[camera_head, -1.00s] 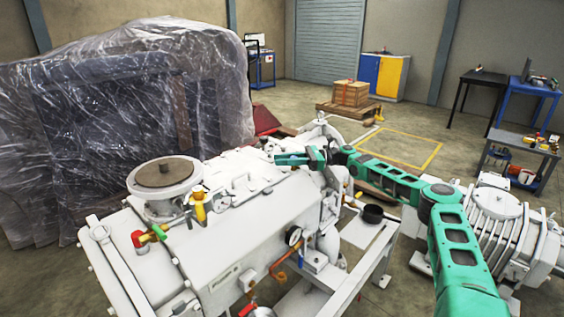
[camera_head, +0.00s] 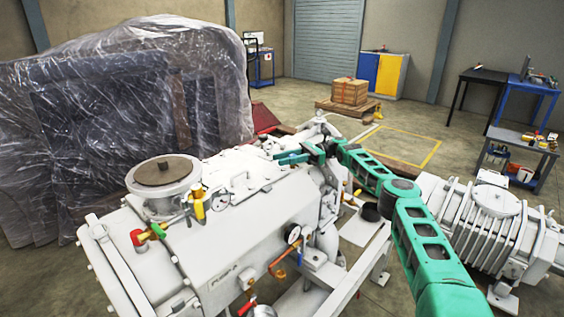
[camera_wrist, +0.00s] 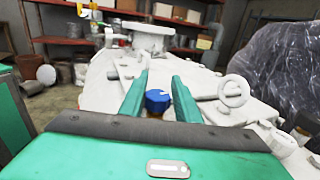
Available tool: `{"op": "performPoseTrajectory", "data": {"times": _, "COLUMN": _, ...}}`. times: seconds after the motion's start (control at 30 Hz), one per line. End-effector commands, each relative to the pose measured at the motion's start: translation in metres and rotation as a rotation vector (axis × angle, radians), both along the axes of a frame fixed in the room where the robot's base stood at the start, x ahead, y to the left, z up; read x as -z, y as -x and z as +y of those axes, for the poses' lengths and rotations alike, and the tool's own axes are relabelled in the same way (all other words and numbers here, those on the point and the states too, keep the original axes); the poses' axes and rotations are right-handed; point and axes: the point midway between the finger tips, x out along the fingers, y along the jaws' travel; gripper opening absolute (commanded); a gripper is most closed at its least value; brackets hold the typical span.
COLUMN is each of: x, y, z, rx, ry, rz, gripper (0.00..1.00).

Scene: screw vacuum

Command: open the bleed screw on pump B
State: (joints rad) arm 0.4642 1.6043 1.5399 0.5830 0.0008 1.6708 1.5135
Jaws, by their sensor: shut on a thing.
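My green gripper (camera_head: 279,157) is over the far end of the white pump (camera_head: 240,240), its fingers pointing left in the head view. In the wrist view a blue knob (camera_wrist: 157,100) with a brass-coloured base sits between the two fingers, near their roots. My gripper (camera_wrist: 162,76) is shut on this knob; the finger tips reach past it. The knob is hidden in the head view. The label (camera_head: 222,276) on the pump's near side is too small to read surely.
A round flanged port (camera_head: 165,176), a yellow-handled valve (camera_head: 199,204) and a pressure gauge (camera_head: 293,233) are on the pump. A ribbed grey machine (camera_head: 490,222) stands at right. A plastic-wrapped load (camera_head: 110,120) stands at left.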

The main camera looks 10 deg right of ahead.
Motion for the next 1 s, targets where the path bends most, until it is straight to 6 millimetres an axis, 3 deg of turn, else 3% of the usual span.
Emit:
{"op": "performPoseTrajectory", "data": {"times": 0.67, "x": -0.0029, "y": -0.0029, "z": 0.003, "rx": -0.013, "ry": 0.0, "rz": -0.005, "gripper": 0.09}}
{"op": "performPoseTrajectory", "data": {"times": 0.7, "x": -0.0029, "y": -0.0028, "z": 0.0029, "rx": -0.013, "ry": 0.0, "rz": -0.005, "gripper": 0.41}}
{"op": "performPoseTrajectory", "data": {"times": 1.0, "x": -0.0019, "y": -0.0014, "z": 0.0026, "rx": -0.018, "ry": 0.0, "rz": -0.003, "gripper": 0.43}}
